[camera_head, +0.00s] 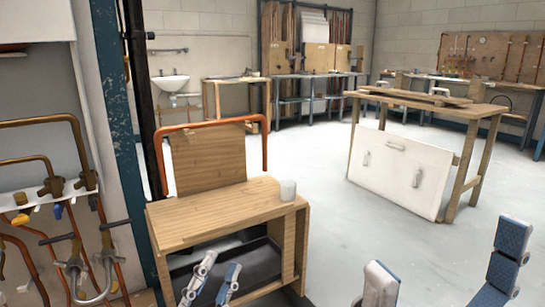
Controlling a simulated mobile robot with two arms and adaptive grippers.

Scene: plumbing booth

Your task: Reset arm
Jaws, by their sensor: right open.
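My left gripper (221,265) shows at the bottom, left of the middle, in front of the dark open space under a small wooden bench (215,212). Its two fingers stand a little apart, and I see nothing between them. My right gripper (445,250) is at the bottom right, over the pale floor. Its two fingers are wide apart and empty. The rest of both arms is outside the picture.
Copper pipes with valves (68,187) and a blue post (118,130) are at the left. A wooden table (430,102) with a white panel (397,170) stands at right. The floor between is clear.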

